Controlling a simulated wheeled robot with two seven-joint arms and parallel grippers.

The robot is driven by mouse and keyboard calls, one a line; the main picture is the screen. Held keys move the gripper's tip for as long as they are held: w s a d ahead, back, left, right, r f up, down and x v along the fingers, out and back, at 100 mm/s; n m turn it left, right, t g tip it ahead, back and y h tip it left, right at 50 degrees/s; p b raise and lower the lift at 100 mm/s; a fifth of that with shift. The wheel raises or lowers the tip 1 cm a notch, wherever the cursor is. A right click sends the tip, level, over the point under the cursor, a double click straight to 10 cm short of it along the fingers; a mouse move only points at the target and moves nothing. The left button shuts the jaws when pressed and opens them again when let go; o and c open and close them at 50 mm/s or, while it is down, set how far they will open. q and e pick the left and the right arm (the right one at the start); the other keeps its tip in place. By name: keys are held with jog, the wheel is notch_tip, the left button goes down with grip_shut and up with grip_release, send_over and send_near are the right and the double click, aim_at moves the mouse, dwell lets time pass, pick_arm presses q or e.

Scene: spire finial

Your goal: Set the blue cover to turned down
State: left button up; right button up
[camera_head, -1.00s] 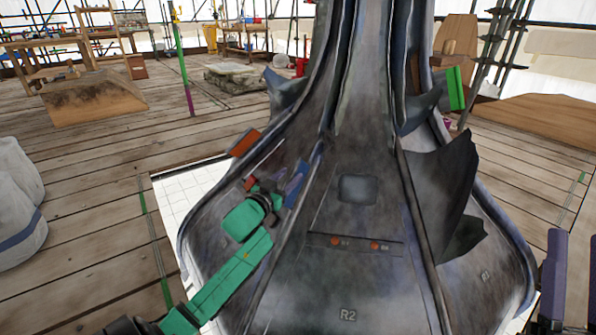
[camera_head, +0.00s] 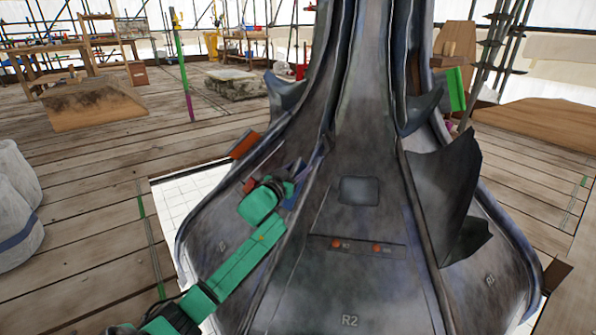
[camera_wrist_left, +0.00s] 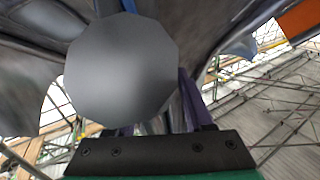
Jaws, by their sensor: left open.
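A narrow blue piece (camera_head: 318,156), which I take to be the blue cover, shows on the left face of the dark spire, partly hidden by my left gripper. I cannot tell its angle. My left gripper (camera_head: 303,180), on a green arm, is open with its fingers close to that piece; I cannot tell whether they touch it. In the left wrist view a blue strip (camera_wrist_left: 128,5) shows at the top edge, above a large grey many-sided disc (camera_wrist_left: 120,68) that covers much of the view in front of the purple fingers. My right gripper is out of view.
The dark metal spire (camera_head: 350,250) fills the middle, with curled leaf plates (camera_head: 446,185) on its right. An orange block (camera_head: 244,145) sticks out at its left edge and a green one (camera_head: 456,89) at upper right.

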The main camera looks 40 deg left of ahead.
pick_arm(q)
grip_shut()
jog(key=shift+a+r, duration=0.15)
jog(key=shift+a, duration=0.05)
dwell(1.2)
